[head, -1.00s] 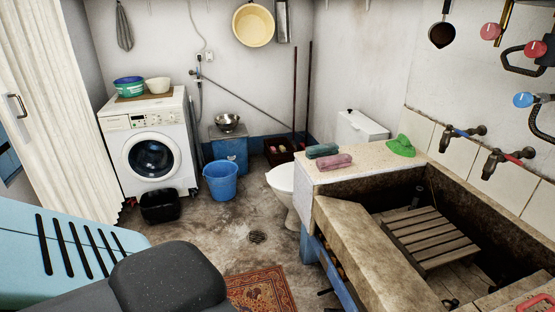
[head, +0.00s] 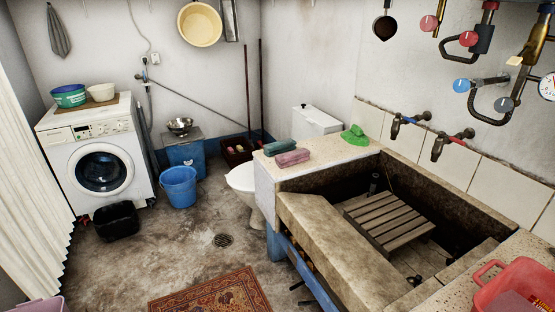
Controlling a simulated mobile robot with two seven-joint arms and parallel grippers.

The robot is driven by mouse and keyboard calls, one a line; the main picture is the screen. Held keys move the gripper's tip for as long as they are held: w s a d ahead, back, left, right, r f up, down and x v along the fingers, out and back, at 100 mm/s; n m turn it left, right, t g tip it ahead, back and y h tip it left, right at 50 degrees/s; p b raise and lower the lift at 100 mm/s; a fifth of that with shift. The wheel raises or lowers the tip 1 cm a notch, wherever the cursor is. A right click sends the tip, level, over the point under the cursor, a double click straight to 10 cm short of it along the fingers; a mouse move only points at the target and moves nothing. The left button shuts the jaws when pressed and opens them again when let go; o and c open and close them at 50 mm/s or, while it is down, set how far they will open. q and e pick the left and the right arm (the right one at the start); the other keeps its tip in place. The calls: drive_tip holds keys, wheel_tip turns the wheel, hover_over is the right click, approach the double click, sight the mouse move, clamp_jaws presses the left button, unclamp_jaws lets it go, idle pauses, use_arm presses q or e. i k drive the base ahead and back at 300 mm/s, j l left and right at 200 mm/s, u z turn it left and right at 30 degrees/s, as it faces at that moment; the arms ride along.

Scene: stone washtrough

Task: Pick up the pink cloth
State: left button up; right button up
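The pink cloth (head: 293,158) lies folded on the pale stone ledge at the back left end of the washtrough. A dark green folded cloth (head: 281,146) lies just behind it, close beside it. A bright green cloth or similar soft item (head: 355,135) lies further right on the same ledge, near the wall. Neither of my grippers shows in the head view, and nothing covers the pink cloth.
The stone washtrough (head: 325,231) with a wooden slatted rack (head: 388,222) fills the right side. A red basket (head: 516,290) stands at the near right. A toilet (head: 242,180) is left of the ledge. Open floor with a rug (head: 212,295) lies at the left front.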

sight(287, 158)
drive_tip(key=z, duration=2)
drive_tip(key=u, duration=2)
drive_tip(key=i+j, duration=0.2)
drive_tip(key=i, duration=0.2)
drive_tip(key=i+j+u, duration=0.15)
drive_tip(key=i, duration=0.25)
